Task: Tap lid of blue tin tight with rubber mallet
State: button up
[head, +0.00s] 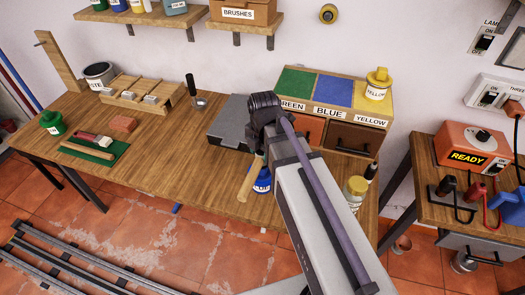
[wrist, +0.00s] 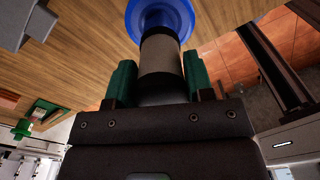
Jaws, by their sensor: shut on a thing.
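The blue tin (head: 264,182) stands near the front edge of the bench in the head view, partly hidden by my arm and a wooden handle. In the wrist view a round blue shape (wrist: 134,14) at the top looks like this tin. My gripper (wrist: 158,88) is shut on a tan and dark cylindrical piece of what looks like the mallet (wrist: 160,54). In the head view its wooden handle (head: 247,184) slants down in front of the tin. The mallet's head is not clear. I cannot tell whether mallet and lid touch.
A green mat (head: 76,155) with tools and a green-lidded tin (head: 52,121) are at the left. A grey box (head: 228,120) and a colour-marked cabinet (head: 330,88) stand behind my gripper. A jar (head: 355,190) is to the right. The bench's left-middle is clear.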

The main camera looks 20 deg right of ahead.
jog(key=shift+s+f+b, duration=0.1)
jog(key=shift+f+b, duration=0.4)
dwell(0.9)
notch_tip(320, 180, up, 2)
jog(key=shift+r+p, duration=0.1)
jog(key=shift+p, duration=1)
